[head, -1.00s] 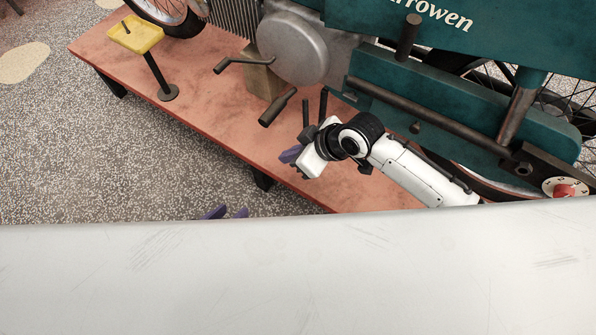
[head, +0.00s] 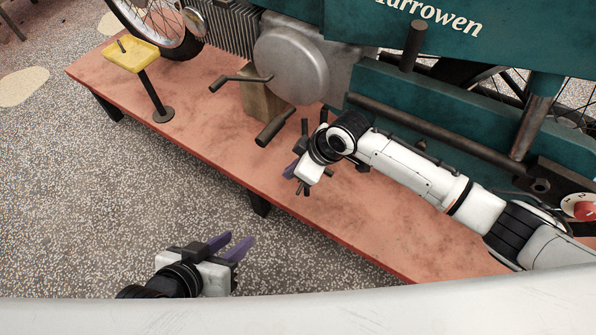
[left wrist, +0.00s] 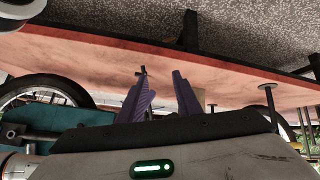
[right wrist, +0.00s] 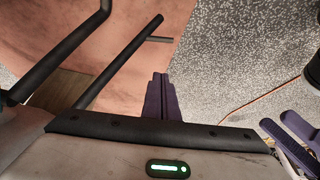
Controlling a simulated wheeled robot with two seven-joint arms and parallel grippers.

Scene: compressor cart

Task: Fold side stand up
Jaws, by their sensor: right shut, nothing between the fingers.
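The motorcycle (head: 290,62) stands on a salmon platform. Thin dark rods (head: 304,127) show at its lower side beside my right gripper. In the right wrist view a straight dark rod (right wrist: 122,58) slants left of the fingers, apart from them; it may be the side stand, but I cannot be sure. My right gripper (head: 289,170) is shut and empty over the platform; its closed purple fingers show in the right wrist view (right wrist: 160,95). My left gripper (head: 241,243) is open and empty over the floor before the platform; its spread fingers show in the left wrist view (left wrist: 160,92).
A dark footpeg (head: 275,127) and a pedal lever (head: 238,80) jut out left of my right gripper. A wooden block (head: 262,100) sits under the engine. A yellow tray on a post (head: 131,54) stands at the platform's left. The platform (head: 200,125) between is clear.

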